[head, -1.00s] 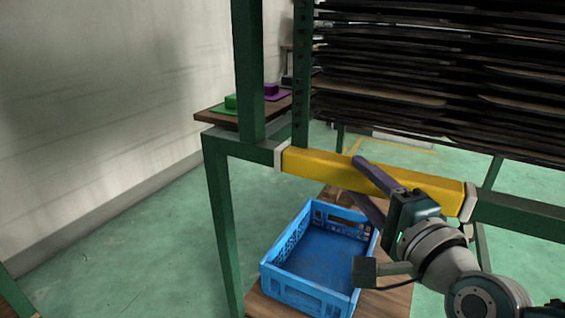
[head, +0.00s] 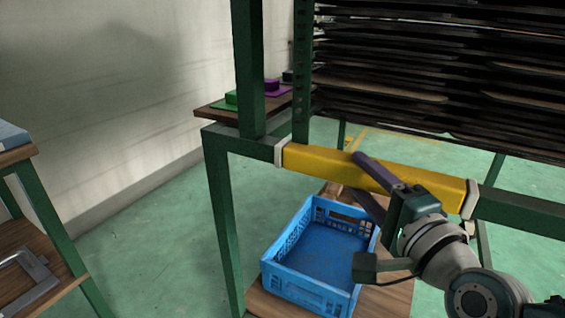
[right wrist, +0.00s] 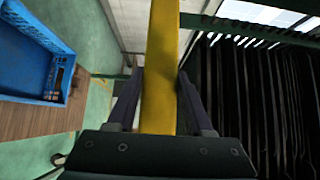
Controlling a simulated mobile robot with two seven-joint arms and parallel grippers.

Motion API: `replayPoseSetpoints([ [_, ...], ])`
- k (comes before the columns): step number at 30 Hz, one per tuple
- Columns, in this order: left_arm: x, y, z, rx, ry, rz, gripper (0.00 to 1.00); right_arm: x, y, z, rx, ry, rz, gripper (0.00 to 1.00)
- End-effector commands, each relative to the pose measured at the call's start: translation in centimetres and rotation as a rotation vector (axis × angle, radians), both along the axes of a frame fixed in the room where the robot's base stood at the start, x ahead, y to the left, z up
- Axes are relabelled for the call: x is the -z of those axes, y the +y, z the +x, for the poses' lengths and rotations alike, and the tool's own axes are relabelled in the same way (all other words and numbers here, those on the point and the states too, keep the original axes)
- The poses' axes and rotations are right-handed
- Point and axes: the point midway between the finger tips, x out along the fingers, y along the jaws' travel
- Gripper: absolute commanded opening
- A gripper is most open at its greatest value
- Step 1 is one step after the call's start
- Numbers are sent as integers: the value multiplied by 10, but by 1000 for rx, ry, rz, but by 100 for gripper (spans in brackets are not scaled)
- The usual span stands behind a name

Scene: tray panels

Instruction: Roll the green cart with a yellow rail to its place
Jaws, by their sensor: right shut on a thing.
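The green cart (head: 222,200) stands close in front of me, with a yellow rail (head: 320,162) across its near side between two pale end brackets. My right gripper (head: 368,178) is shut on the yellow rail. In the right wrist view the rail (right wrist: 160,70) runs between its two dark fingers (right wrist: 160,100). The cart carries a stack of dark trays (head: 430,80) above the rail. My left gripper is not in view. The marked place for the cart cannot be made out for certain.
A blue crate (head: 285,280) sits on the cart's low wooden shelf. A side board holds a green block (head: 231,97) and a purple block (head: 271,86). A wooden-shelved green rack (head: 60,235) stands at left. Open green floor (head: 150,260) lies between rack and cart, beside the wall.

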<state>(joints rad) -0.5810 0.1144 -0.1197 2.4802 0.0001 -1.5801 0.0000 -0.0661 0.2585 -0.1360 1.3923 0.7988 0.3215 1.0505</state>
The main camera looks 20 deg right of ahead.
Motion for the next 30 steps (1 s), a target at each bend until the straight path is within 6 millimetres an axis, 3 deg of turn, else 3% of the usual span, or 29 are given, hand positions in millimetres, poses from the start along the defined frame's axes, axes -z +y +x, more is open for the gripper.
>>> replayPoseSetpoints([
  [2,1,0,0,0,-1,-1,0,5,-3,-1,5,12,3,0],
  [3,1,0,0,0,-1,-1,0,5,-3,-1,5,13,3,55],
  [10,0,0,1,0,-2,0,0,4,-2,-1,3,9,2,80],
  [20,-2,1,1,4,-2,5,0,2,-1,-6,2,7,1,81],
  [30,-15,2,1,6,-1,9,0,2,4,-68,1,11,-1,81],
])
